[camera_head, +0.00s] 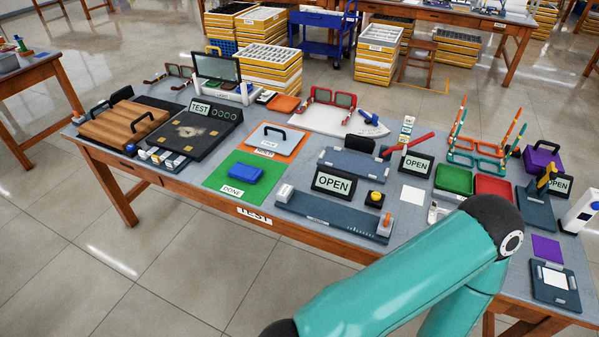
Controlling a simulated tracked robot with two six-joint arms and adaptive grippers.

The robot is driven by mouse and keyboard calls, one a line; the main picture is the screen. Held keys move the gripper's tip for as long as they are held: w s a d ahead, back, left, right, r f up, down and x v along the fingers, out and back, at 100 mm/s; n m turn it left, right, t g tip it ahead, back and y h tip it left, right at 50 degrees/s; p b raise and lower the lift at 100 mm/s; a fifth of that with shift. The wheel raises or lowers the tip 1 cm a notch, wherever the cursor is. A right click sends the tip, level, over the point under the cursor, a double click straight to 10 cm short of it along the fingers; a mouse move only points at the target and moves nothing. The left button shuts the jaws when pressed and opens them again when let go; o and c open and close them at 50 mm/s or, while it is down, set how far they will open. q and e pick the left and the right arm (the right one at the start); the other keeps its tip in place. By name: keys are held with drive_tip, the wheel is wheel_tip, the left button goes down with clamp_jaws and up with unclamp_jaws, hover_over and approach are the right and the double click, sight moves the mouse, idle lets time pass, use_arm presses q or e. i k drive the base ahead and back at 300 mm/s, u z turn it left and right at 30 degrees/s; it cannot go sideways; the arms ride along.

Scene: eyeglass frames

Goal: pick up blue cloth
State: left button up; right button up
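A small blue rectangular item (244,173) lies flat on the green mat labelled DONE (216,183), near the table's front edge. It looks like a folded cloth or pad, and nothing covers it. No other item in view looks more like a blue cloth. Neither of my grippers is in view. A teal link of my arm crosses the lower right of the picture and hides part of the table's front right.
Red and green trays (455,179) stand at the right. Floor is clear in front at left.

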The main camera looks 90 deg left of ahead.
sight(251, 174)
drive_tip(key=u, duration=0.25)
drive_tip(key=i, duration=0.3)
drive_tip(key=u, duration=2.4)
drive_tip(key=i, duration=0.2)
drive_tip(key=u, duration=1.05)
drive_tip(key=k, duration=0.55)
drive_tip(key=u, duration=0.55)
drive_tip(key=i, duration=1.45)
drive_tip(key=z, duration=0.45)
